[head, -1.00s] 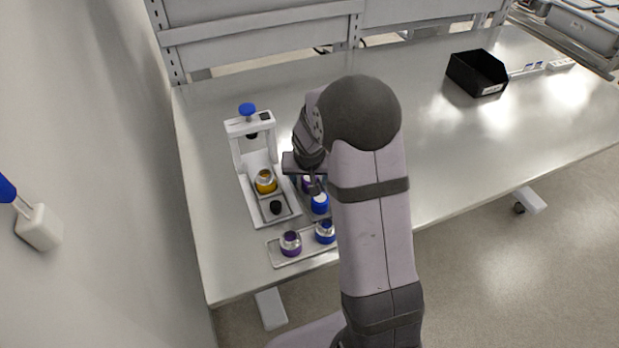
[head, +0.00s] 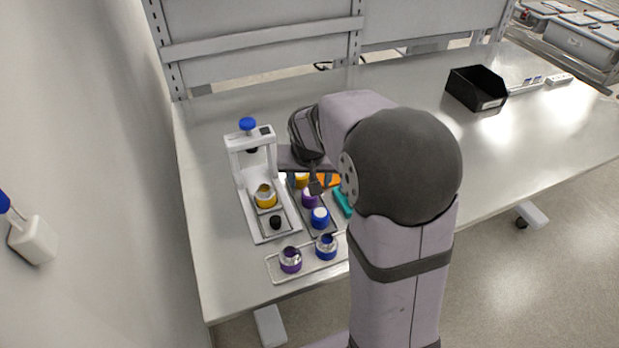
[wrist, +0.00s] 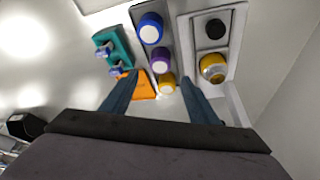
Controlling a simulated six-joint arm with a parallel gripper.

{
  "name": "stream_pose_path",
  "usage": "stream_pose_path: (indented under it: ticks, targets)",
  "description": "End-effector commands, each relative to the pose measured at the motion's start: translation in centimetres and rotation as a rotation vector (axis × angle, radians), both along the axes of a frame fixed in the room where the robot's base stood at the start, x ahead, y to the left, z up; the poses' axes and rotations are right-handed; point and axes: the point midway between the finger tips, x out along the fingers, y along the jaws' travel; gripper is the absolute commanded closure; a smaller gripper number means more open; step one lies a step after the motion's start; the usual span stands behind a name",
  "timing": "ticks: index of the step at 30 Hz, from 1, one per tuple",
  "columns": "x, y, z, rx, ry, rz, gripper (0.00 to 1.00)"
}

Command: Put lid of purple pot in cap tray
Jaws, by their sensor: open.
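The purple pot (head: 290,262) stands in the front tray (head: 273,273), its top showing a metallic ring and no lid on it. A purple lid (head: 309,199) sits in the grey cap tray (wrist: 169,42), between a blue lid (head: 320,218) and a yellow lid (head: 301,181). The wrist view shows the purple lid (wrist: 160,60) between the blue lid (wrist: 150,30) and the yellow lid (wrist: 167,84). My gripper (head: 316,188) is above the cap tray's far end. Its fingers (wrist: 158,74) are open with nothing held between them.
A blue pot (head: 326,247) stands right of the purple pot. A white press (head: 238,160) with a blue knob holds a yellow pot (head: 266,196) on the left. A teal holder (head: 343,203) and an orange piece (wrist: 145,88) lie beside the cap tray. A black bin (head: 476,88) stands far right.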

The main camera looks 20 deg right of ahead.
Motion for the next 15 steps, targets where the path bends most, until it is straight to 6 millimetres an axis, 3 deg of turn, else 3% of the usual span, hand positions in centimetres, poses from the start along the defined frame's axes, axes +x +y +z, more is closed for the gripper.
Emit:
stream_pose_path:
  ticks: [11, 15]
  targets:
    - [-0.7, 0.3, 1.6, 0.0, 0.002, 0.003, 0.45]
    - [-2.7, 1.2, 0.7, 0.004, 0.041, 0.037, 0.45]
